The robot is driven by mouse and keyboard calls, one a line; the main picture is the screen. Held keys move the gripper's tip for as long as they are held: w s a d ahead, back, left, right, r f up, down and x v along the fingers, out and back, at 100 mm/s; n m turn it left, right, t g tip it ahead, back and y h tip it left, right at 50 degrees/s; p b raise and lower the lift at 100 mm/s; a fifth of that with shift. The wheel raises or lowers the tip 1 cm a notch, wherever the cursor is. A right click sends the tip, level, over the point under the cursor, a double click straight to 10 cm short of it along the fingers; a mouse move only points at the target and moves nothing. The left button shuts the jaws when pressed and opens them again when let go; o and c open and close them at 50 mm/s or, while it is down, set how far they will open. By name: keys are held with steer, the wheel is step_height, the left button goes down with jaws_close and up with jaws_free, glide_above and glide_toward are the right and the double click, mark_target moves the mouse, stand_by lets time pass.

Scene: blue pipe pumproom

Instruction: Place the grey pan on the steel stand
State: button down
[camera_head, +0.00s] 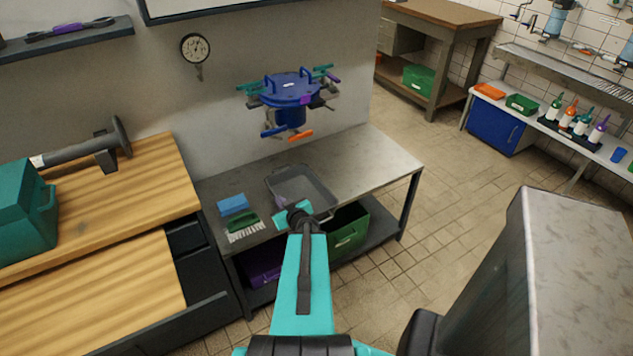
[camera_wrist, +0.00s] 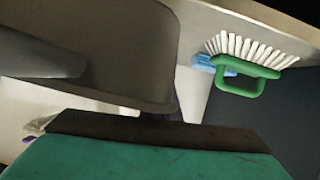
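The grey pan (camera_head: 302,185), a shallow rectangular tray, is over the steel-topped bench (camera_head: 375,160) near its front edge in the head view. Whether it rests flat or is slightly raised cannot be told. The bench is the nearest steel stand-like thing in view. My teal gripper (camera_head: 297,215) is at the pan's near left side, its fingertips partly hidden by the wrist. In the wrist view, the pan (camera_wrist: 110,50) is very close and fills the upper left. The finger gap is not clear, so a hold on the pan cannot be confirmed.
A green brush (camera_head: 244,222) and a blue sponge (camera_head: 233,205) lie left of the pan. A green crate (camera_head: 348,232) sits on the lower shelf. The bench's right end is clear.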

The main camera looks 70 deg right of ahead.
mark_target(278, 176)
steer(key=shift+d, duration=0.2)
stand_by(0.3)
steer(key=shift+w+d+f+b, duration=0.2)
steer(key=shift+w+d+b, duration=0.15)
steer(key=shift+b, duration=0.9)
steer(key=w+d+b, duration=0.1)
steer(key=b, duration=0.3)
steer(key=w+d+b, duration=0.1)
steer(key=d+b, duration=0.1)
steer(key=b, duration=0.2)
steer(key=shift+d+f+b, duration=0.15)
steer(key=shift+d+b, duration=0.05)
steer(key=shift+b, duration=0.2)
steer(key=b, duration=0.2)
steer(key=shift+w+d+b, duration=0.3)
steer(key=shift+d+b, duration=0.05)
steer(key=b, duration=0.2)
steer(key=shift+w+d+f+b, duration=0.1)
steer(key=shift+w+d+b, duration=0.15)
steer(key=shift+d+b, duration=0.1)
steer(key=b, duration=0.2)
steer(key=d+b, duration=0.1)
steer(key=b, duration=0.2)
steer(key=shift+w, duration=0.25)
